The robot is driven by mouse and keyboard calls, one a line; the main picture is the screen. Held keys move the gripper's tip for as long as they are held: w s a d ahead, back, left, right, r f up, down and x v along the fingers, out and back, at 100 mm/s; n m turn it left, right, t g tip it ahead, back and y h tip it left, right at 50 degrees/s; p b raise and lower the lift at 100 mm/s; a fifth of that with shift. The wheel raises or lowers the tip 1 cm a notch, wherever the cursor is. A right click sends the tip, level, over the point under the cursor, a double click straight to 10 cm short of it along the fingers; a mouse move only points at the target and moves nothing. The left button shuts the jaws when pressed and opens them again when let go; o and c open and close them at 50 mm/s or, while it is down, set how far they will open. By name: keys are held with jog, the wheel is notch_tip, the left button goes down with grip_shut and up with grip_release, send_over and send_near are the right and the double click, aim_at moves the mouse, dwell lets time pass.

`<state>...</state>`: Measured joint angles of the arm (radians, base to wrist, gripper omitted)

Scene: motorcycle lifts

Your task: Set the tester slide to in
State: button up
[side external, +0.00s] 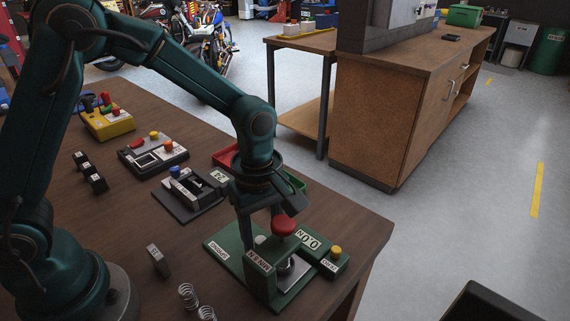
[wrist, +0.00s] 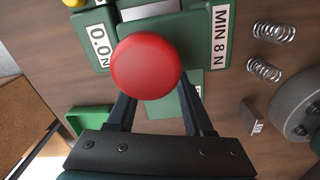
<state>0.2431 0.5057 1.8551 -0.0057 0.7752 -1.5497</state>
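The green tester (side external: 262,282) stands at the table's right front, with MIN 8 N, 0.0 N and SPRING labels. It also shows in the wrist view (wrist: 205,45). A red round knob (side external: 284,225) sits at its top; it fills the middle of the wrist view (wrist: 145,66). A metal part (side external: 290,268) shows beneath, and a small grey knob (side external: 259,240) behind the upright. I cannot make out the slide's position. My gripper (wrist: 157,100) points down beside the red knob, fingers apart, with the knob overlapping the left finger. The fingertips are partly hidden, and no grip shows.
Two springs (side external: 188,296) and a small labelled block (side external: 158,260) lie left of the tester. A yellow button (side external: 336,252) is at its right end. Other devices (side external: 190,192), a red tray (side external: 225,156) and a green tray (side external: 294,182) stand behind. The table edge is close on the right.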

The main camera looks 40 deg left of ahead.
jog(key=shift+a+r, duration=0.1)
jog(key=shift+r, duration=2.5)
jog(key=shift+w+a+r, duration=0.1)
jog(key=shift+r, duration=0.1)
jog(key=s+a+r+m+t, duration=0.1)
jog(key=s+a+r+t, duration=0.25)
jog(key=r, duration=0.45)
jog(key=s+a+m+t, duration=0.2)
jog(key=s+m, duration=0.5)
jog(key=m, duration=0.7)
jog(key=shift+s+a+f, duration=0.25)
jog(key=shift+a+f, duration=0.05)
jog(key=shift+a, duration=0.2)
